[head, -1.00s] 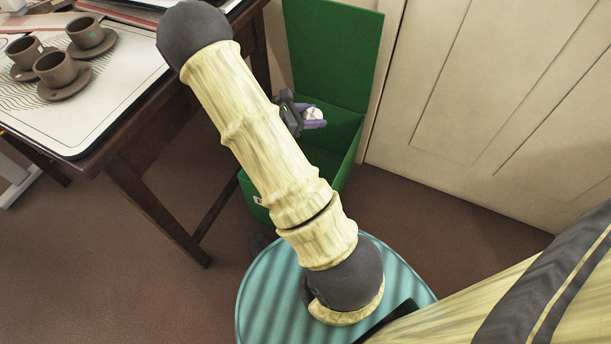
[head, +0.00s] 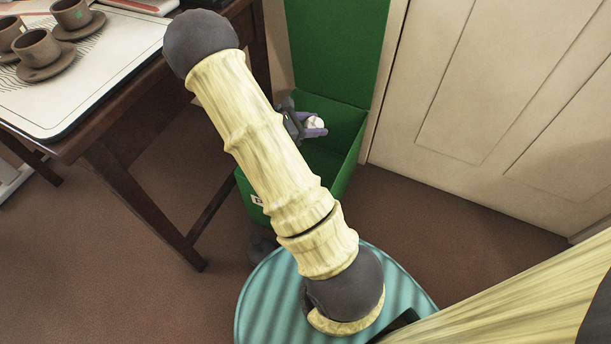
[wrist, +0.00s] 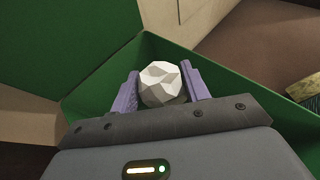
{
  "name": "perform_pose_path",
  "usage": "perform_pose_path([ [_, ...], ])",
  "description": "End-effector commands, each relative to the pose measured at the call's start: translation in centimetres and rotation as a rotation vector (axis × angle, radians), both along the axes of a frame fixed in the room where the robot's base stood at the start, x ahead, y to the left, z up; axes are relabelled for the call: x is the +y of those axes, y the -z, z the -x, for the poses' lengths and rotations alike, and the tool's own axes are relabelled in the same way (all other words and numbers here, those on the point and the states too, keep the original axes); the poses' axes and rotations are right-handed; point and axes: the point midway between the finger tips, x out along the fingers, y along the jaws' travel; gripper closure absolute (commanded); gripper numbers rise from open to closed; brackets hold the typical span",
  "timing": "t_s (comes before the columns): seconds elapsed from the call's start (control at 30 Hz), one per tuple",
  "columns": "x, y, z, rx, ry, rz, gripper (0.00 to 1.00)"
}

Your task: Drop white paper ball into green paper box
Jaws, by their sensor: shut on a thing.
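The white paper ball (wrist: 161,84) is a crumpled, faceted ball held between the two purple fingers of my gripper (wrist: 160,88) in the wrist view. It also shows in the head view (head: 315,123), where my gripper (head: 312,128) is partly hidden by my arm. The green paper box (head: 357,150) stands on the floor with its tall lid raised at the back. In the head view the ball appears over the box's opening. In the wrist view the box's green rim (wrist: 240,86) lies beyond and around the ball. My arm hides part of the box.
A wooden table (head: 130,134) with a white mat and brown cups (head: 38,48) on saucers stands at the left. A cream panelled door (head: 480,95) is at the right of the box. Brown floor (head: 440,215) is clear in front of the door.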

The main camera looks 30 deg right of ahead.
Motion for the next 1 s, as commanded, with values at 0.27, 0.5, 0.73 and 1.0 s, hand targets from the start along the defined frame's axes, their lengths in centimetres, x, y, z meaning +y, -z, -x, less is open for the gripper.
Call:
perform_pose_path([
  [0.27, 0.0, 0.0, 0.0, 0.000, 0.000, 0.000, 0.29],
  [0.5, 0.0, -0.2, 0.0, 0.000, 0.000, 0.000, 0.29],
  [0.73, 0.0, -2.4, 0.0, 0.000, 0.000, 0.000, 0.29],
  [1.0, 0.0, -6.7, 0.0, -0.001, -0.001, 0.000, 0.29],
])
